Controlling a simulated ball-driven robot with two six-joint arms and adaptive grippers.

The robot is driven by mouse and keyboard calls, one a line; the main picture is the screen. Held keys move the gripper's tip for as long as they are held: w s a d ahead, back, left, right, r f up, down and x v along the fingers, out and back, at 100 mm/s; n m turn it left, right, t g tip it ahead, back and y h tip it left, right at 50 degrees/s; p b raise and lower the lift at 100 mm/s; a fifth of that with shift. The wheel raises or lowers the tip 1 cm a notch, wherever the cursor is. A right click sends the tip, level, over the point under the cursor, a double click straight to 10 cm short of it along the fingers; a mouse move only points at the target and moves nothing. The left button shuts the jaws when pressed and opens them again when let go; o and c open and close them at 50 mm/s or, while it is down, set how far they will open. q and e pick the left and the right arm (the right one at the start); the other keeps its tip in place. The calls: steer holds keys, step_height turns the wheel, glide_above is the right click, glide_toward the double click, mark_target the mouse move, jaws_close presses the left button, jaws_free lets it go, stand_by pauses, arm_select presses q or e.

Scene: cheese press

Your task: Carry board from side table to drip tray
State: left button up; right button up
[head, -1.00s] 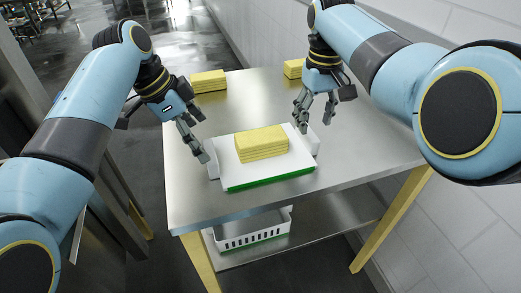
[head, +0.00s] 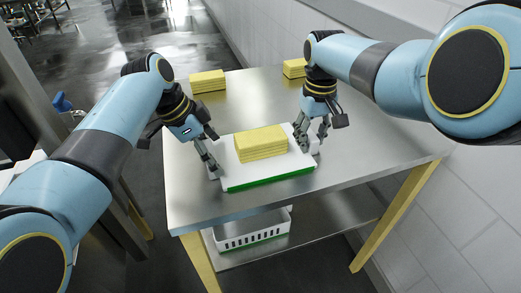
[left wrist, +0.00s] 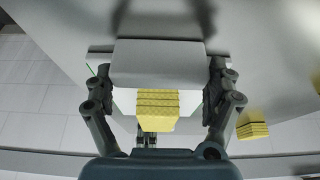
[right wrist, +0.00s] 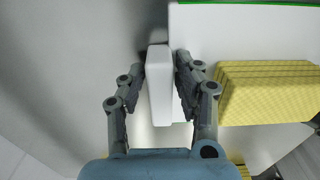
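The board (head: 271,181) is a white slab with a green front edge, lying flat on the side table (head: 185,196). A stack of yellow slabs (head: 261,143) rests on it. A white handle is at each side. My left gripper (head: 210,155) is open, its fingers spread to both sides of the left handle (left wrist: 158,62). My right gripper (right wrist: 160,75) is lowered over the right handle, with a finger close on each side of this white handle (right wrist: 158,90). Whether those fingers press on it is unclear. The drip tray cannot be made out.
Two more yellow stacks stand at the back of the table, one at the left (head: 207,81) and one at the right (head: 294,68). A white slotted bin (head: 253,232) sits on the lower shelf. A tiled wall (head: 480,215) runs along the right. Floor is clear behind the table.

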arm_select(q)
steer(key=c, duration=0.7)
arm_select(e)
jaws_close()
arm_select(q)
steer(key=shift+r, duration=0.15)
arm_select(e)
steer(key=shift+r, duration=0.1)
arm_select(q)
steer(key=shift+w+r+p, duration=0.1)
steer(key=shift+r+p, duration=0.4)
steer(key=shift+p, duration=0.15)
arm_select(e)
steer(key=shift+r, duration=0.55)
arm_select(q)
step_height(320, 180, up, 4)
steer(key=p, duration=0.4)
arm_select(e)
step_height(320, 180, up, 4)
steer(key=shift+f, duration=0.1)
